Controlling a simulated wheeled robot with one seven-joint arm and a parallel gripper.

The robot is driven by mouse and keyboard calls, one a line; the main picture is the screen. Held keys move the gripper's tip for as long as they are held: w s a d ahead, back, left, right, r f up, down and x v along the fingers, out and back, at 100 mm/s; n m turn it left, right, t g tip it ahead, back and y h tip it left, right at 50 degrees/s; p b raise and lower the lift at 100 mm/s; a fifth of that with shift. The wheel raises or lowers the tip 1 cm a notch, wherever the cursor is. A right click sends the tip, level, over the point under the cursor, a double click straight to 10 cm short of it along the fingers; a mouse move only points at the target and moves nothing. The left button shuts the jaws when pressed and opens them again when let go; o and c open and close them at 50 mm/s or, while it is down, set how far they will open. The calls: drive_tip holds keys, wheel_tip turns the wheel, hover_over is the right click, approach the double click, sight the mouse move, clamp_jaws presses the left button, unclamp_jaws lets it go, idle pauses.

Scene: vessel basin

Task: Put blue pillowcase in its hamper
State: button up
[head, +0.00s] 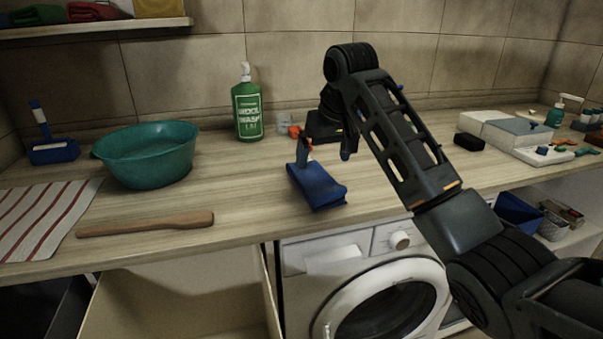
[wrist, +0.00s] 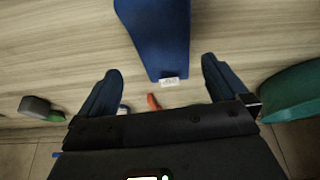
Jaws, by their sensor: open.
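The blue pillowcase (head: 318,187) is a folded dark blue bundle on the wooden counter, near its front edge above the washing machine. In the wrist view the pillowcase (wrist: 158,35) shows a small white label at its near end. My gripper (head: 326,152) is just behind and above it in the head view. In the wrist view my gripper (wrist: 160,66) is open, its fingers on either side of the pillowcase's labelled end, not closed on it. I cannot tell how high the fingertips are above the counter. No hamper can be surely identified; a blue bin (head: 518,212) is below the counter at right.
A teal basin (head: 150,155), a green wool wash bottle (head: 247,108) and a wooden paddle (head: 146,225) stand or lie left of the pillowcase. An open pale compartment (head: 175,295) is below the counter. White boxes (head: 515,133) are at right. Bare counter surrounds the pillowcase.

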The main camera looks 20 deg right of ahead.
sight(316, 173)
drive_tip(key=shift+w+f, duration=0.1)
drive_tip(key=shift+w, duration=0.15)
drive_tip(key=shift+w+a+f, duration=0.1)
drive_tip(key=shift+w+f, duration=0.05)
drive_tip(key=shift+f, duration=0.2)
drive_tip(key=x, duration=0.6)
drive_tip(key=shift+w+a+f, duration=0.1)
drive_tip(key=shift+a+f, duration=0.1)
drive_tip(key=shift+f, duration=0.1)
drive_tip(key=c, duration=0.9)
drive_tip(key=shift+c, duration=0.6)
drive_tip(key=shift+r, duration=0.2)
